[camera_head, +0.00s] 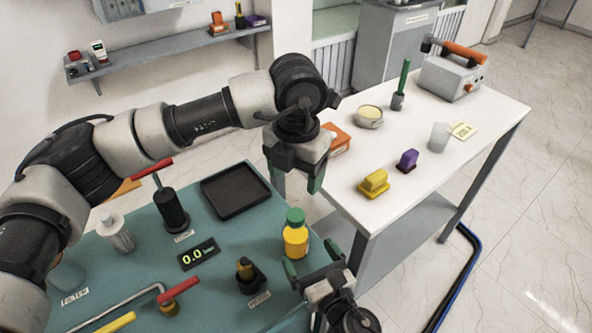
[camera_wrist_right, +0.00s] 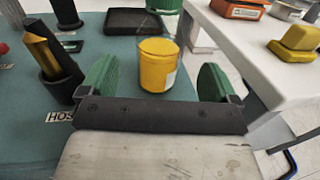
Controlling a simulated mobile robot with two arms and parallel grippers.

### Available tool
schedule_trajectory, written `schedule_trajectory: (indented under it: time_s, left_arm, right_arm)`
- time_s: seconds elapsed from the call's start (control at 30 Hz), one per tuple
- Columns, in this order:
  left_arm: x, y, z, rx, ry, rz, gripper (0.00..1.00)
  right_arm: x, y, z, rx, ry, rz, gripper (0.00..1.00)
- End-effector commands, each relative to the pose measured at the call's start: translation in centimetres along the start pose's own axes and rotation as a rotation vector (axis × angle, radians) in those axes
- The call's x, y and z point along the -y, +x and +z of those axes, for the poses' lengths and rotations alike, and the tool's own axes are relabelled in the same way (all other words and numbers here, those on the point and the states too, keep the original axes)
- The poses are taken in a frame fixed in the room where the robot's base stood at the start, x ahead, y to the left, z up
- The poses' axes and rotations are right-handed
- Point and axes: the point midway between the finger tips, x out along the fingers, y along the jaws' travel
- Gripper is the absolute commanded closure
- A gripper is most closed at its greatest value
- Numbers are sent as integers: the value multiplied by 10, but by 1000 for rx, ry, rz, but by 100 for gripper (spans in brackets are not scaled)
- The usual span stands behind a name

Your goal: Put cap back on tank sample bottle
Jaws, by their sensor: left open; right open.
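The sample bottle (camera_head: 296,243) stands upright on the teal mat, with yellow contents. It also shows in the right wrist view (camera_wrist_right: 158,68). A green cap (camera_head: 295,215) appears at its top. In the right wrist view the cap (camera_wrist_right: 163,5) is cut by the top edge, with a gap above the yellow; I cannot tell whether it is seated. My left gripper (camera_head: 296,180) is open and empty, pointing down above the bottle. My right gripper (camera_head: 311,259) is open in front of the bottle. In its wrist view the bottle appears between its green fingers (camera_wrist_right: 157,82), apart from both.
A black tray (camera_head: 235,192) lies behind the bottle. A dark holder (camera_head: 250,281) stands left of it, near a 0.0 display (camera_head: 199,253). A white table (camera_head: 430,175) on the right bears a yellow block (camera_head: 374,182) and other items.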

Motion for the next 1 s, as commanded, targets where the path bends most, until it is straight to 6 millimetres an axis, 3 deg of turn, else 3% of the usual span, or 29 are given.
schedule_trajectory:
  time_s: [0.1, 0.3, 1.0]
  left_arm:
    - [0, 7, 0, 0, 0, 0, 33]
    - [0, 11, 0, 0, 0, 0, 33]
    - [0, 11, 0, 0, 0, 0, 33]
  right_arm:
    - [0, -22, -3, -2, 0, 1, 9]
    - [0, -40, -1, 0, 0, 1, 9]
    - [0, -41, 0, 0, 0, 0, 9]
